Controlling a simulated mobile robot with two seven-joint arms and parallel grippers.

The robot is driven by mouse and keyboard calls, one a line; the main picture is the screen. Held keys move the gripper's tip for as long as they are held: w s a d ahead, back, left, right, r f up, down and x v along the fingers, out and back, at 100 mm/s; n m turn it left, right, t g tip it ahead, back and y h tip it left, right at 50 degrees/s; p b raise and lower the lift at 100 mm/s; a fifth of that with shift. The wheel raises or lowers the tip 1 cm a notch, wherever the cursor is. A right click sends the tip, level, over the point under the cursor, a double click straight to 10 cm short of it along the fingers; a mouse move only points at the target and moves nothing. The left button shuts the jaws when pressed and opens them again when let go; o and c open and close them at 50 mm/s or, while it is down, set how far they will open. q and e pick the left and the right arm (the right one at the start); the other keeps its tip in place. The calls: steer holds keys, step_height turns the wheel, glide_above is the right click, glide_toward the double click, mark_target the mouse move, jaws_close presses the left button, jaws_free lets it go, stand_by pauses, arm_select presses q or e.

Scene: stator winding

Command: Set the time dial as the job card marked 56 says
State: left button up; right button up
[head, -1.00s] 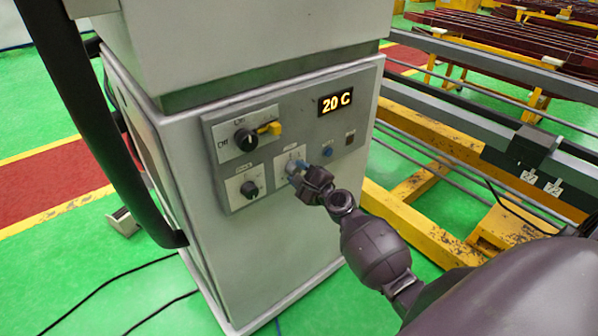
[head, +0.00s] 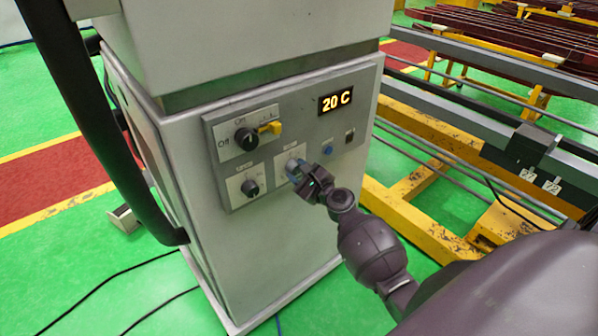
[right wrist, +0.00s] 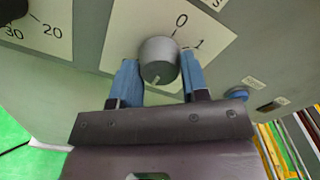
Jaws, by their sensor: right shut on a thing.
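My right gripper (head: 296,169) is at the lower right dial of the control panel (head: 265,200). In the right wrist view its two blue fingers (right wrist: 160,82) are shut on a round grey knob (right wrist: 158,58), one on each side. The knob's plate (right wrist: 205,30) shows 0 above the knob and 1 to its upper right. A pale mark shows on the knob's lower edge. The gripper hides most of this dial in the head view. Another dial (head: 250,187) sits to its left, and its plate (right wrist: 50,28) carries 20 and 30. No job card is in view. My left gripper is not in view.
The display (head: 335,101) reads 20 C. A black Off/On switch (head: 246,139) with a yellow piece (head: 270,128) is above the dials. A blue button (head: 327,149) and a small dark switch (head: 349,136) are to the right. Yellow frames (head: 415,215) stand beside the cabinet.

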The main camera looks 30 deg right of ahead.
steer(key=o, duration=0.9)
steer(key=s, duration=0.7)
steer(key=s+d, duration=0.1)
steer(key=s, duration=0.2)
steer(key=shift+s+b, duration=0.3)
steer(key=shift+s, duration=0.1)
